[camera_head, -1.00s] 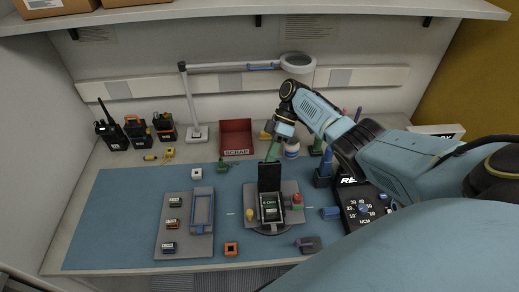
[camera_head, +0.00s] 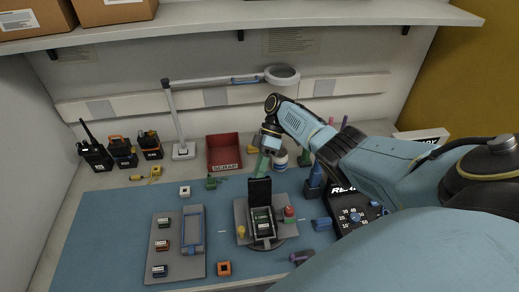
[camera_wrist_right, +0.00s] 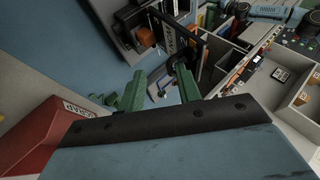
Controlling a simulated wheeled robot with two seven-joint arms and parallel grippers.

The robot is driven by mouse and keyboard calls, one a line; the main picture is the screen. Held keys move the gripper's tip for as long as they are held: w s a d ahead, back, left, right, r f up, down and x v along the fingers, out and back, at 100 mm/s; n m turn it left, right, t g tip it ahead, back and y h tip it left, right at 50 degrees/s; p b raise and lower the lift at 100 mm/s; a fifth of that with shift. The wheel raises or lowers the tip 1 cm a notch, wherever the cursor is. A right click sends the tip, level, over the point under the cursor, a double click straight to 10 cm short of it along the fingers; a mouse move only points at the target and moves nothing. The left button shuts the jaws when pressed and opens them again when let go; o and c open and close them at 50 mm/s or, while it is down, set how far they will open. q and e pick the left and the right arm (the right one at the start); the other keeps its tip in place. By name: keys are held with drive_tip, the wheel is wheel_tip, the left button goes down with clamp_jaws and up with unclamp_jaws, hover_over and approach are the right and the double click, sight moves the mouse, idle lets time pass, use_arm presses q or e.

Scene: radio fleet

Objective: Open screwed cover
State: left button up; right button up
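My right gripper (camera_head: 258,164) is just behind and above the cover's top. In the right wrist view its two green fingers (camera_wrist_right: 161,82) are apart with a visible gap between them. A black frame-like edge (camera_wrist_right: 196,58) is close by the right finger; I cannot tell if they touch. My left gripper is not in view.
A grey tray (camera_head: 180,268) with small modules lies left. A lamp arm (camera_head: 222,84) crosses the back. The front-left mat is clear.

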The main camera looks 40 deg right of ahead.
drive_tip(key=shift+s+f, duration=0.55)
drive_tip(key=shift+f, duration=0.1)
drive_tip(key=b+v, duration=0.2)
drive_tip(key=v, duration=1.2)
drive_tip(key=shift+w+a+r+b, duration=0.2)
drive_tip(key=shift+w+r+b, duration=0.15)
drive_tip(key=shift+w, duration=0.05)
